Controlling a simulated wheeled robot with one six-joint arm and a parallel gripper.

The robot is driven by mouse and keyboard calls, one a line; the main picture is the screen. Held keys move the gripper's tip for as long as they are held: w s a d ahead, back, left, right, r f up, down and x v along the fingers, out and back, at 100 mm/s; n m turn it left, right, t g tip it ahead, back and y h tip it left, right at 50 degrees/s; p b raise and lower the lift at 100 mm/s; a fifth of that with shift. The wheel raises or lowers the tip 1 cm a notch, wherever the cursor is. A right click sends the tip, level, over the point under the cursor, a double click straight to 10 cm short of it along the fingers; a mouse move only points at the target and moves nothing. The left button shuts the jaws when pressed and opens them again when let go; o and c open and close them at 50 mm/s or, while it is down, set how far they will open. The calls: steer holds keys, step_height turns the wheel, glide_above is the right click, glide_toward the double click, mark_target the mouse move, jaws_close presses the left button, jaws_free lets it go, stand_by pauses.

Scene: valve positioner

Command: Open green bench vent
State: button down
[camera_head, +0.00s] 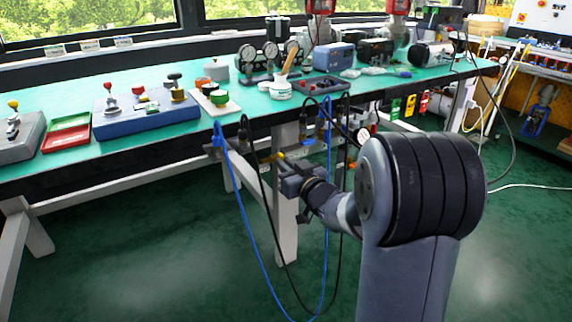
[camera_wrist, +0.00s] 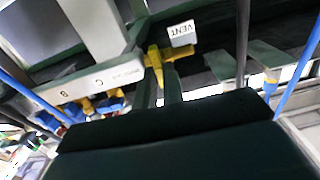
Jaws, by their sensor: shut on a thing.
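The vent valve's yellow handle (camera_wrist: 155,58) shows in the wrist view beside a white tag (camera_wrist: 181,28) reading VENT. A yellow part also shows in the head view (camera_head: 271,157), under the front edge of the green-topped bench (camera_head: 145,135). My gripper (camera_wrist: 159,80) is shut on the yellow handle, with one finger on each side of its stem. In the head view my gripper (camera_head: 284,168) is small and partly hidden by my own arm. The valve body behind the handle is hard to make out.
Blue hoses (camera_head: 246,235) and black cables hang close beside my gripper. A white bench leg (camera_head: 286,225) stands just behind it. Yellow and blue fittings (camera_wrist: 95,106) sit below a white strip marked B and C. The green floor (camera_head: 150,265) at left is clear.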

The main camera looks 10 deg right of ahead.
steer(key=shift+r, duration=0.1)
steer(key=m+p, duration=0.4)
steer(key=m, duration=0.1)
steer(key=m+p, duration=0.4)
steer(key=m, duration=0.2)
steer(key=m+p, duration=0.4)
steer(key=m, duration=0.2)
steer(key=shift+d+f, duration=0.2)
steer(key=shift+f, duration=0.15)
steer(key=shift+m+p, duration=0.3)
steer(key=shift+m, duration=0.1)
steer(key=c, duration=1.5)
jaws_free()
steer(key=p+v, duration=0.1)
steer(key=v, duration=0.9)
steer(key=shift+s+d, duration=0.15)
steer(key=shift+s, duration=0.2)
